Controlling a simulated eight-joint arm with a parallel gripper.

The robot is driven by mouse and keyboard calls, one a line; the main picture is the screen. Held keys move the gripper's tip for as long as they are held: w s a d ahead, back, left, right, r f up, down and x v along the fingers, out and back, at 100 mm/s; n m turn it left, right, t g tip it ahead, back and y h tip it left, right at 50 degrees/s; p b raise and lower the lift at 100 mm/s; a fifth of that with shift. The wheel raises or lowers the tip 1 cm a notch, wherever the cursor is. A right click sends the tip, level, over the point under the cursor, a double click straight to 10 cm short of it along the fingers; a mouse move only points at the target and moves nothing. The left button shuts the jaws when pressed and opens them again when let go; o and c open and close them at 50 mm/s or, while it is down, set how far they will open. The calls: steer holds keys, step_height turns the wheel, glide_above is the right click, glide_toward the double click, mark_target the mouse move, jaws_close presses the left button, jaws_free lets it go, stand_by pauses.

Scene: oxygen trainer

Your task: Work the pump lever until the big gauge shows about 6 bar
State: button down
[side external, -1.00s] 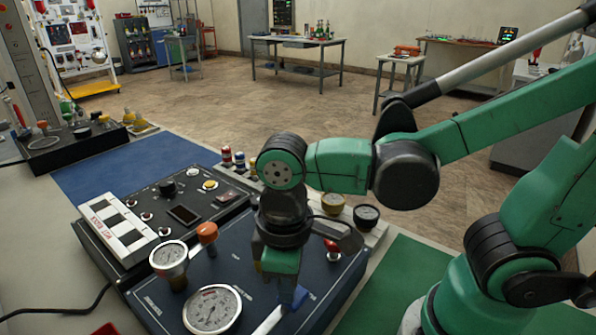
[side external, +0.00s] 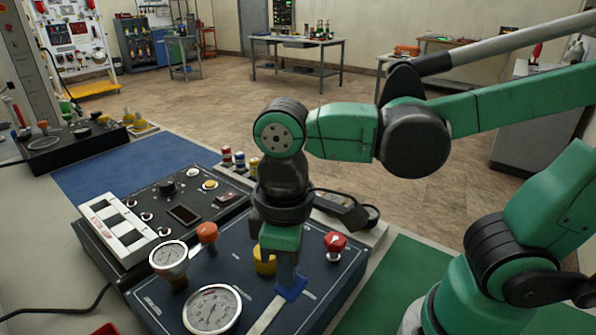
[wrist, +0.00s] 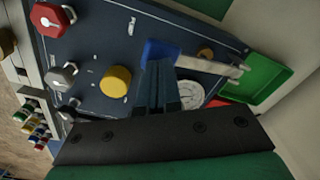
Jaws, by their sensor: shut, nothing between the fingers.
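The pump lever is a silver bar (side external: 266,317) with a blue end piece (side external: 292,288). It lies low across the dark blue panel, and its blue end (wrist: 160,52) and bar (wrist: 208,65) also show in the wrist view. My gripper (side external: 287,270) is shut and empty, pointing down at the blue end. In the wrist view its fingertips (wrist: 158,66) overlap the blue end's near edge; I cannot tell if they touch it. The big gauge (side external: 212,309) has a white dial in a silver rim; its reading is too small to make out. My fingers partly hide a white dial (wrist: 190,95).
A smaller gauge (side external: 168,257), an orange knob (side external: 207,232), a yellow knob (side external: 265,263) and a red knob (side external: 335,242) stand up from the panel around my gripper. A green tray (wrist: 270,80) lies beyond the panel edge. A green mat (side external: 385,290) is clear.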

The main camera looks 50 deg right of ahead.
stand_by(1.7)
stand_by(0.4)
steer(key=shift+f, duration=1.85)
steer(key=shift+r, duration=1.9)
steer(key=shift+w, duration=0.1)
stand_by(0.3)
